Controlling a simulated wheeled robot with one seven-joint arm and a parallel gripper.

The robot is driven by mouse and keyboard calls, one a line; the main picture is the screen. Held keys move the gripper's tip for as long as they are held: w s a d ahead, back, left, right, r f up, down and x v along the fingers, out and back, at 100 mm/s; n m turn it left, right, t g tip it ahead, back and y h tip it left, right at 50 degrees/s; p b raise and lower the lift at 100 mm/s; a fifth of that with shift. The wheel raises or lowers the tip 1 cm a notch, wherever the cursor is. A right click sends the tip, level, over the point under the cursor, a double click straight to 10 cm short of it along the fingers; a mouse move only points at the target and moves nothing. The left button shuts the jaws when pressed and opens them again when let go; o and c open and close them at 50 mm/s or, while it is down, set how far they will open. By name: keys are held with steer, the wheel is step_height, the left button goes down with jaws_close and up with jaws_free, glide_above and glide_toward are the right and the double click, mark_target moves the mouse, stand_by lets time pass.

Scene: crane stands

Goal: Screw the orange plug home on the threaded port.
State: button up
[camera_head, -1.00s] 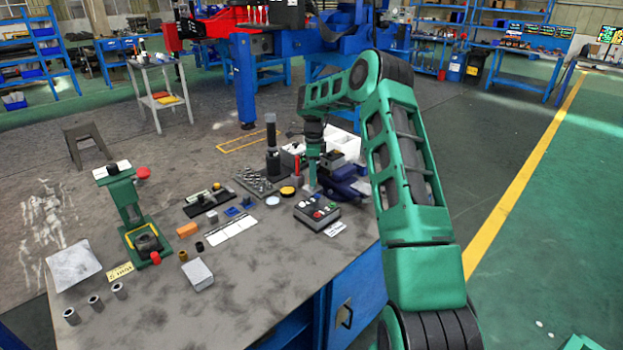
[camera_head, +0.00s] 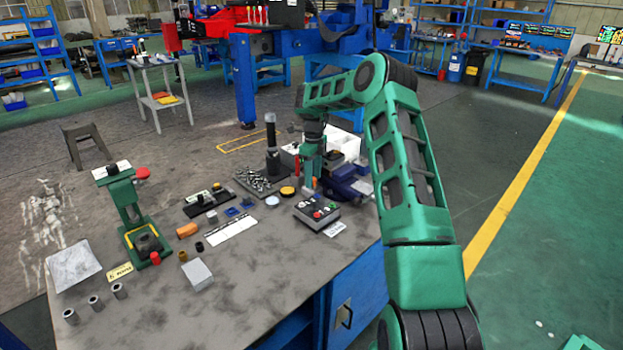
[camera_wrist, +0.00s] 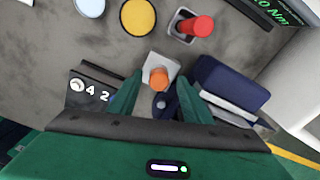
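The orange plug (camera_wrist: 158,77) stands on a pale grey block, apparently the threaded port (camera_wrist: 150,63), in the wrist view. It also shows as a small orange spot (camera_head: 315,182) beside my fingers in the head view. My gripper (camera_wrist: 159,80) is open, with one green finger on each side of the plug and a visible gap to both. In the head view my gripper (camera_head: 308,186) points down at the far right of the bench. The threads are hidden, so I cannot tell how far the plug is seated.
A red-capped fitting (camera_wrist: 195,27) stands close by, with a dark blue block (camera_wrist: 232,86) to the right. A black numbered piece (camera_wrist: 92,90) lies left. A button box (camera_head: 317,212) stands in front of my gripper.

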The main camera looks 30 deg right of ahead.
steer(key=shift+c, duration=0.8)
